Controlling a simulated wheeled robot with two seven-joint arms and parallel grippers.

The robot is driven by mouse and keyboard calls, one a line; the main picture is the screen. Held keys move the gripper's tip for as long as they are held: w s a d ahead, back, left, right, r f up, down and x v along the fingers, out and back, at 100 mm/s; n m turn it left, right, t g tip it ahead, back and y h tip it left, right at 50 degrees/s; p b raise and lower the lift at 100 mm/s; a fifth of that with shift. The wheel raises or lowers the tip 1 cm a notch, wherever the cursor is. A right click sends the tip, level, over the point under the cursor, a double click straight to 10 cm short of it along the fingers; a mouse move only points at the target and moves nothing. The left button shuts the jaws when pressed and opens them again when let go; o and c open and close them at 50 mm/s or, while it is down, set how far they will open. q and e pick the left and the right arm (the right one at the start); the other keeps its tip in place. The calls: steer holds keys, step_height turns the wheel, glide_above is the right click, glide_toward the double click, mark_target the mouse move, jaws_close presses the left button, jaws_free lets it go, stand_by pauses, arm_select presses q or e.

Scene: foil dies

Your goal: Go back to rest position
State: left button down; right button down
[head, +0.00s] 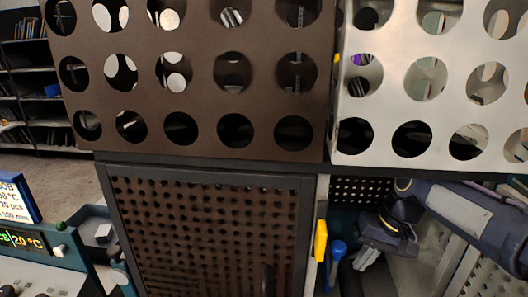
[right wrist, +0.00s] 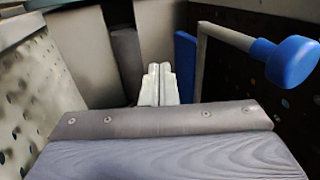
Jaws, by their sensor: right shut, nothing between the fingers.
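My right gripper (head: 368,257) shows at the lower right of the head view, low in front of the opening below the pale panel, with my arm coming in from the right. Its light fingers (right wrist: 159,85) are together in the right wrist view, with nothing seen between them. My left gripper is not in view.
A brown perforated panel (head: 208,92) and a pale perforated panel (head: 400,100) fill the top. A brown perforated door (head: 200,235) stands below. A blue-knobbed handle (right wrist: 290,62) is close to the right of my right gripper. A control box (head: 40,265) stands lower left.

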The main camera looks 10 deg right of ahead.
steer(key=s+a+f+t, duration=0.2)
steer(key=s+a, duration=0.1)
steer(key=s, duration=0.6)
steer(key=s+a+f+n+t, duration=0.1)
steer(key=s+a+f+t, duration=0.1)
steer(key=s, duration=0.7)
steer(key=shift+s+a+f+t, duration=0.3)
steer(key=shift+a+f, duration=0.1)
steer(key=shift+f, duration=0.1)
